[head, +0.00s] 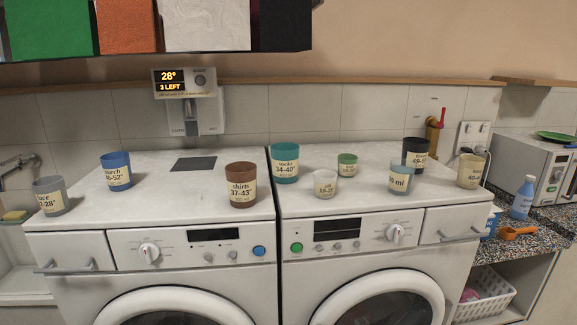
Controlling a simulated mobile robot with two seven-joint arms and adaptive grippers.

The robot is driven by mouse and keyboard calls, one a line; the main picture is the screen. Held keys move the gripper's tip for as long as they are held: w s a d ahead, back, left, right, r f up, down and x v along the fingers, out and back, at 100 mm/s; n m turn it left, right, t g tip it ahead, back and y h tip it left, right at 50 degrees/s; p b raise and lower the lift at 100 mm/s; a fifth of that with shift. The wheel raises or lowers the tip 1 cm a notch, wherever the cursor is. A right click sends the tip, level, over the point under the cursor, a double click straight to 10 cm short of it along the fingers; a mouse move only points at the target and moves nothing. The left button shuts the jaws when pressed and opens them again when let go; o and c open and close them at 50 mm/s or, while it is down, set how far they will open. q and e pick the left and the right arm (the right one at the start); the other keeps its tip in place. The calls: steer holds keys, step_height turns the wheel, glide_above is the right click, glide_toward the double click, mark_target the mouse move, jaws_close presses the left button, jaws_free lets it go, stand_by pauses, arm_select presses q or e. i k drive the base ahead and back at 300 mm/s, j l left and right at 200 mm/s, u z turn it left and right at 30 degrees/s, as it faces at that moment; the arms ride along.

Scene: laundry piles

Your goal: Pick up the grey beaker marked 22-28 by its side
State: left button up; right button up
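A grey beaker (50,196) stands upright at the far left front corner of the left washing machine's top. Its cream label is turned partly away; I read only the ends of its words, "ce" and "2-28°". A blue beaker (116,171) stands to its right and a little farther back, apart from it. Neither of my grippers shows in the head view.
A brown beaker (241,183) and a teal beaker (285,163) stand farther right. Several more beakers, including a white one (325,183), stand on the right machine (300,207). A display (184,83) hangs on the wall. The left machine's middle front (170,205) is clear.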

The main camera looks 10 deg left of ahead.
mark_target(50, 192)
steer(key=j+u, duration=0.2)
steer(key=j, duration=0.6)
steer(key=j+u, duration=0.25)
steer(key=j, duration=0.55)
steer(key=i+j+u, duration=0.2)
steer(key=j, duration=0.6)
steer(key=k+l+u, duration=0.15)
steer(key=k+u, duration=0.25)
steer(key=i, duration=0.05)
